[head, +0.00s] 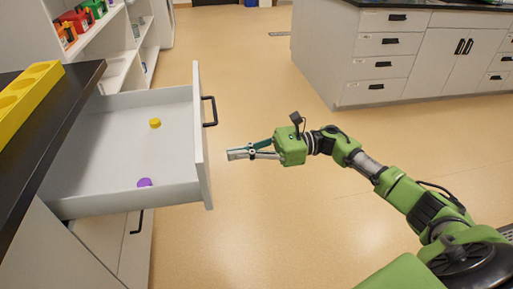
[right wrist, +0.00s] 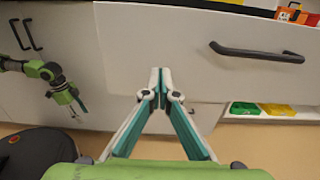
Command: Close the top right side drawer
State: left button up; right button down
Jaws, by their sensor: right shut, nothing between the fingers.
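The open drawer (head: 125,110) is pulled out from the counter at the left in the head view. Its white front panel (head: 200,125) carries a black handle (head: 209,111), which also shows in the right wrist view (right wrist: 257,53). My right gripper (head: 232,154) is shut and empty, pointing left at the outer face of the front panel, with a small gap in the head view. In the right wrist view its fingertips (right wrist: 160,72) meet in front of the white panel, left of the handle. My left gripper (right wrist: 76,108) shows small at the left there; its jaws are unclear.
A yellow cap (head: 155,123) and a purple cap (head: 145,182) lie in the drawer. A yellow rack (head: 30,92) stands on the black countertop (head: 50,140). Another cabinet (head: 380,55) stands at the back right. The floor between is clear.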

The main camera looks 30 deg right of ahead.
aim_at(90, 190)
pick_arm(q)
jog(key=shift+s+f, duration=0.15)
jog(key=shift+f, duration=0.45)
jog(key=shift+s+f, duration=0.15)
jog(key=shift+f, duration=0.45)
pick_arm(e)
jog(key=shift+x, duration=2.45)
